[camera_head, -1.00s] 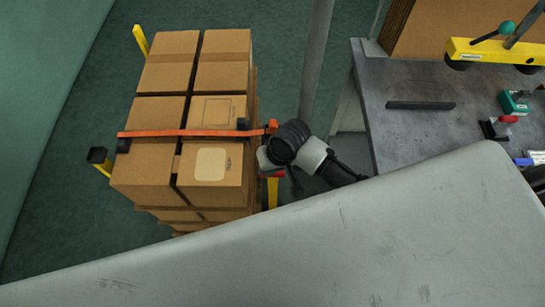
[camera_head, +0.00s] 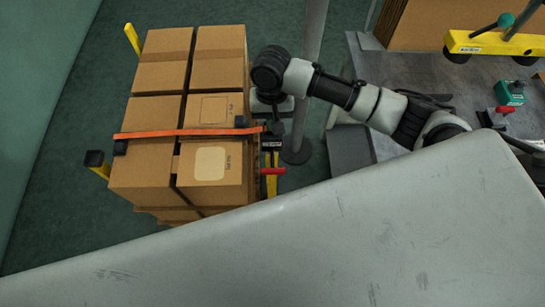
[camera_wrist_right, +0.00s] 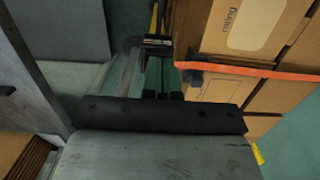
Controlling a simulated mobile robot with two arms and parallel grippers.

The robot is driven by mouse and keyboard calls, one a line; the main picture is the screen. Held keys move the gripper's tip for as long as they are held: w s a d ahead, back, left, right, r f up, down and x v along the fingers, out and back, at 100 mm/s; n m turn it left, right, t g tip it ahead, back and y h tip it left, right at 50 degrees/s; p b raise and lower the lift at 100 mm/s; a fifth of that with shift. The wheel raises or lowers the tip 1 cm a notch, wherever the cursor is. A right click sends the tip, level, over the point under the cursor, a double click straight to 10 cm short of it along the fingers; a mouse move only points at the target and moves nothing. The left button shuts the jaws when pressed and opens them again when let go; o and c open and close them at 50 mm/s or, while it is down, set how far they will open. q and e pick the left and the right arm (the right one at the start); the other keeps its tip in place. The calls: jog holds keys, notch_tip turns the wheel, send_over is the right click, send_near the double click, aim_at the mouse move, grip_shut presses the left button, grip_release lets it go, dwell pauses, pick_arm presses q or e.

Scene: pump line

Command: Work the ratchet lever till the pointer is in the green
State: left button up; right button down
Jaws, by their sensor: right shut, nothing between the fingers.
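An orange strap (camera_head: 190,133) crosses the stacked cartons and ends at their right side, by a yellow upright (camera_head: 271,188). A small dark, white-marked piece (camera_head: 271,145) and a red handle (camera_head: 272,171) show there; I cannot tell which part is the ratchet lever. No pointer or green zone can be made out. My right gripper (camera_head: 276,128) is shut and empty, pointing down at the strap's right end; contact is unclear. The right wrist view shows the strap (camera_wrist_right: 240,69) and the dark, white-marked piece (camera_wrist_right: 158,43) beyond the fingers. My left gripper is not in view.
Cartons (camera_head: 160,115) stand stacked left of the gripper. A grey pole (camera_head: 308,80) rises close on its right. The grey workbench (camera_head: 400,65) further right carries a yellow fixture (camera_head: 490,43) and a green box (camera_head: 510,92). Green floor is clear at the left.

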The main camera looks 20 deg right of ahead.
jog(key=p, duration=0.1)
send_over(272, 166)
jog(key=w+d, duration=0.1)
jog(key=w, duration=0.3)
jog(key=f, duration=0.9)
jog(key=shift+s+d+f, duration=0.1)
jog(key=shift+s+f, duration=0.15)
jog(key=shift+s+a+f+p, duration=0.2)
jog(key=shift+s+f+p, duration=0.15)
jog(key=shift+s+f, duration=0.25)
jog(key=shift+s+a+f+p, duration=0.15)
jog(key=shift+s+f+p, duration=0.25)
jog(key=shift+s, duration=0.25)
jog(key=shift+s+a+f, duration=0.15)
jog(key=shift+s+f, duration=0.15)
jog(key=shift+s, duration=0.05)
